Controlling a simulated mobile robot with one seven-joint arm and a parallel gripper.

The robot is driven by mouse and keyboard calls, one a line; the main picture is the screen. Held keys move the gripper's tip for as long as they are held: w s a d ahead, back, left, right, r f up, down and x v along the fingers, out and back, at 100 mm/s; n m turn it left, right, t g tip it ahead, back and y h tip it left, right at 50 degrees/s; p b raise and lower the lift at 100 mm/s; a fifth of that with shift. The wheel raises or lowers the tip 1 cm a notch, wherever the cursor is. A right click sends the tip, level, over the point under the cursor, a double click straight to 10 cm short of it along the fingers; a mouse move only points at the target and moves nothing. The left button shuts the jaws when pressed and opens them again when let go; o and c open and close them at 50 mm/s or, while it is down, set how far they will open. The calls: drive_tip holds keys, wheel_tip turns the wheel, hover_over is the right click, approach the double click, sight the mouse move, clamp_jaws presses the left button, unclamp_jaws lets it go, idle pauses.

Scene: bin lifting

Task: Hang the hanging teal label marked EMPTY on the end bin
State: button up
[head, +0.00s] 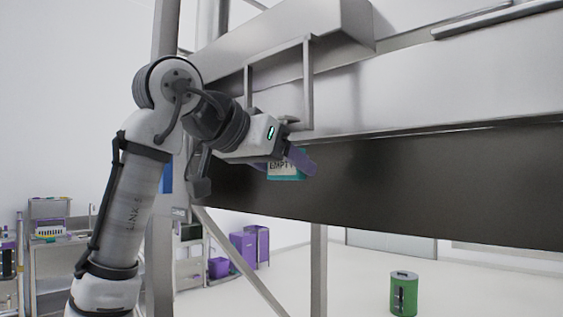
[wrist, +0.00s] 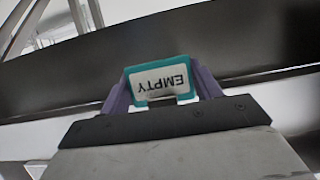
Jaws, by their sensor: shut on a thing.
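The teal label (wrist: 131,80) has a white face that reads EMPTY, upside down in the wrist view. My gripper (wrist: 163,88) is shut on it, with a purple finger at each side. In the head view the label (head: 284,172) shows below my gripper (head: 299,160), partly hidden by a purple finger. The label is in the air, in front of a dark panel. I cannot tell whether this is the end bin.
A long pale beam (head: 470,80) and a dark panel (head: 440,185) run across the right side, close behind my gripper. A grey upright post (head: 319,265) stands below. A green can (head: 404,293) and purple cabinets (head: 245,246) are on the floor beyond.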

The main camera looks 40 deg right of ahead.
drive_tip(key=o, duration=1)
drive_tip(key=shift+c, duration=0.2)
